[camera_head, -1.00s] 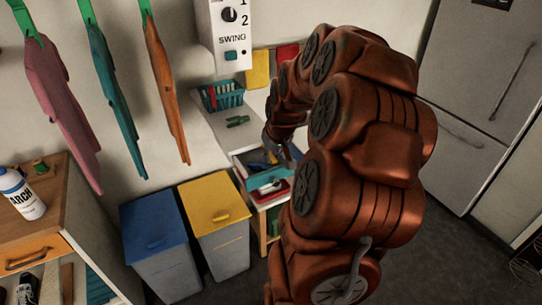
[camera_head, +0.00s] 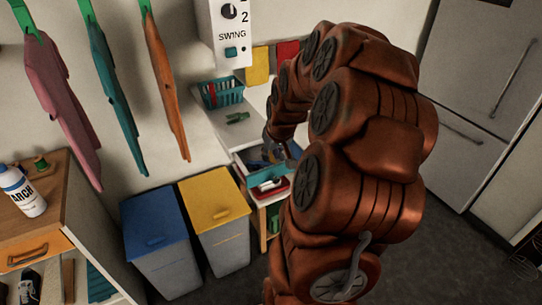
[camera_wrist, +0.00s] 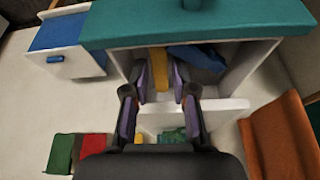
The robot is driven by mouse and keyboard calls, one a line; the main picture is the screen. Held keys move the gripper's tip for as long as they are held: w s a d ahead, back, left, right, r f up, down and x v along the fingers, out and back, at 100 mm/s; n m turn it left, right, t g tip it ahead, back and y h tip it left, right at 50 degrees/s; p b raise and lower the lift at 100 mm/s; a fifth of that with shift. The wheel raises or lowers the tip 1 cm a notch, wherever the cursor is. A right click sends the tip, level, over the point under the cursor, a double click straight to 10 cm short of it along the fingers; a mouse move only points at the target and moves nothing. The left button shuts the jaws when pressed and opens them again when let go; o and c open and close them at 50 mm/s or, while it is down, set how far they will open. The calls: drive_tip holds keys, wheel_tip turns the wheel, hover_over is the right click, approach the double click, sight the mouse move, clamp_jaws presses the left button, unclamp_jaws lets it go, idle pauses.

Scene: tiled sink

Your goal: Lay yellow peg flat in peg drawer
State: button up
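The open drawer has a teal front (camera_head: 268,174), which also shows across the top of the wrist view (camera_wrist: 245,32). The yellow peg (camera_wrist: 158,68) is inside the drawer, between my fingertips and seen partly. A blue piece (camera_wrist: 197,57) lies beside it on the right. My gripper (camera_wrist: 160,82) reaches into the drawer, with one finger on each side of the yellow peg. The fingers look apart, with narrow gaps beside the peg. In the head view my gripper (camera_head: 277,156) is over the drawer, and the yellow peg is not clearly visible there.
A teal basket (camera_head: 222,94) and a green item (camera_head: 238,117) sit on the white counter. Blue (camera_head: 155,222) and yellow (camera_head: 214,200) lidded bins stand left of the drawer. A wooden cabinet (camera_head: 85,215) is farther left.

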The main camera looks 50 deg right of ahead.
drive_tip(key=b+v, duration=0.2)
drive_tip(key=v, duration=0.8)
drive_tip(key=shift+s+r+b, duration=0.15)
drive_tip(key=shift+r+b, duration=0.15)
drive_tip(key=shift+r, duration=0.05)
drive_tip(key=a+f+n+g+y, duration=0.1)
drive_tip(key=a+f+n, duration=0.1)
drive_tip(key=a, duration=1)
drive_tip(key=s+a+f+n+g, duration=0.1)
drive_tip(key=s+a+f+g, duration=0.1)
drive_tip(key=s+a, duration=0.7)
drive_tip(key=s+a+f+n+g, duration=0.1)
drive_tip(key=s+a+f+g, duration=0.2)
drive_tip(key=s+a, duration=0.6)
drive_tip(key=shift+s+a+f+n+y, duration=0.3)
drive_tip(key=shift+a+f+y, duration=0.1)
drive_tip(key=shift+a, duration=0.1)
drive_tip(key=shift+a, duration=0.1)
